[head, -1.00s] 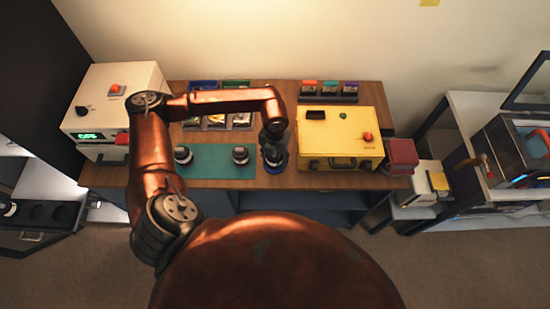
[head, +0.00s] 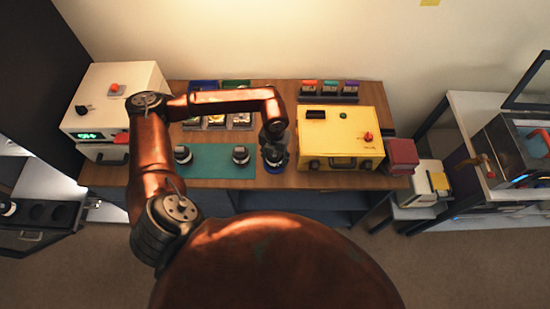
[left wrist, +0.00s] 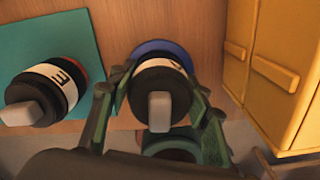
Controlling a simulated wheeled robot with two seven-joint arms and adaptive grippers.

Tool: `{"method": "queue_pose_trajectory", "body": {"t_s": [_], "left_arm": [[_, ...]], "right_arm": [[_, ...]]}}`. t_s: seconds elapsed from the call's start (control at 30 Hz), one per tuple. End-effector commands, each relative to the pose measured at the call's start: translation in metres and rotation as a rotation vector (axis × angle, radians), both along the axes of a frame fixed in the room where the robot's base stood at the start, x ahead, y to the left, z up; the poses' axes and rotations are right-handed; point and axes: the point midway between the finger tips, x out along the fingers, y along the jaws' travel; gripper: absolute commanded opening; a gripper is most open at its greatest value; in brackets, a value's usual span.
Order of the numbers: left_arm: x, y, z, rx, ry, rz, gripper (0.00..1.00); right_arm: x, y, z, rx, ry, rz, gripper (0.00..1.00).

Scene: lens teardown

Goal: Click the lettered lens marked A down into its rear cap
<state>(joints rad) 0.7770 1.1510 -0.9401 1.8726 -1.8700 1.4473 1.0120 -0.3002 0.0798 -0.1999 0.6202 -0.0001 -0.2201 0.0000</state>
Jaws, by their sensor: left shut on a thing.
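My left gripper (head: 275,152) points down at the front of the bench, just left of the yellow box. In the left wrist view its green fingers (left wrist: 163,82) are shut around a dark lens (left wrist: 152,84) with a white lettered band and a grey peg on top. Its letter is partly hidden and I cannot read it for sure. A blue round cap (left wrist: 148,46) shows under the lens, also in the head view (head: 274,170). The lens stands over it and looks upright; I cannot tell whether it is fully seated. My right gripper is not in view.
A teal mat (head: 210,161) lies left of the gripper with two other lenses, one near its right edge (head: 241,155) and one at its left (head: 183,154). The yellow box (head: 342,137) stands close on the right. Small bins (head: 215,121) stand behind the mat.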

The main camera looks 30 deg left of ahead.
Motion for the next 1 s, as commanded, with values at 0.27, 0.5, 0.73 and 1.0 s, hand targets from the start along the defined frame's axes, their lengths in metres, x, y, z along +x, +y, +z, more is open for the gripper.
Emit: {"method": "queue_pose_trajectory", "body": {"t_s": [0.27,0.5,0.73,1.0], "left_arm": [[0.0,0.0,0.0,-0.001,0.0,0.0,0.21],[0.0,0.0,-0.001,-0.001,0.001,0.0,0.21],[0.0,0.0,-0.001,0.0,0.001,0.0,0.21],[0.0,0.0,0.013,0.0,0.0,0.0,0.21]], "right_arm": [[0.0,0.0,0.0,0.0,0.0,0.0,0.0],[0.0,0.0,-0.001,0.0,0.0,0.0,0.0],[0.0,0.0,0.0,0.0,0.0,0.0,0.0],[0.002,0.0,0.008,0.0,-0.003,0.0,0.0]]}}
